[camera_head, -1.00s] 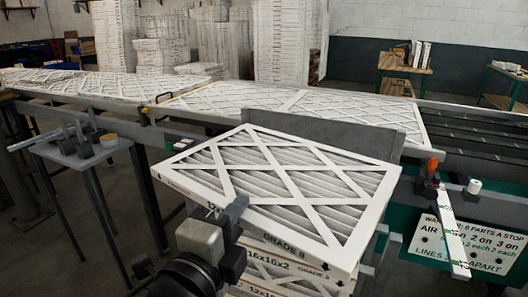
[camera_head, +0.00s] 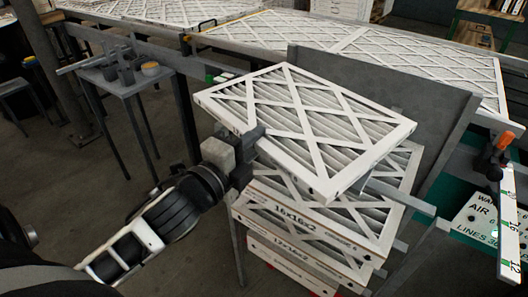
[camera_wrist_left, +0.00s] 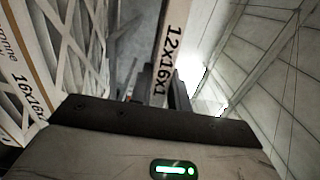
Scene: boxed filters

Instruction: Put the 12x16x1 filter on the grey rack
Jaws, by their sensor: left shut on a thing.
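The 12x16x1 filter (camera_head: 310,125) has a white lattice frame over pleats, and its edge label reads 12x16x1 in the left wrist view (camera_wrist_left: 172,55). My left gripper (camera_head: 247,150) is shut on its near left edge; the jaws also show in the left wrist view (camera_wrist_left: 160,88). The filter is tilted and overhangs the left of a stack of boxed filters. The top one of the stack is a 16x16x2 filter (camera_head: 300,216), partly hidden under the held filter. A grey upright panel (camera_head: 390,90) with grey bars stands behind the stack; I cannot tell whether it is the grey rack.
A conveyor with large filter panels (camera_head: 400,60) runs behind. A white measuring bar (camera_head: 510,215) with an orange clamp and a sign (camera_head: 475,222) are at the right.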

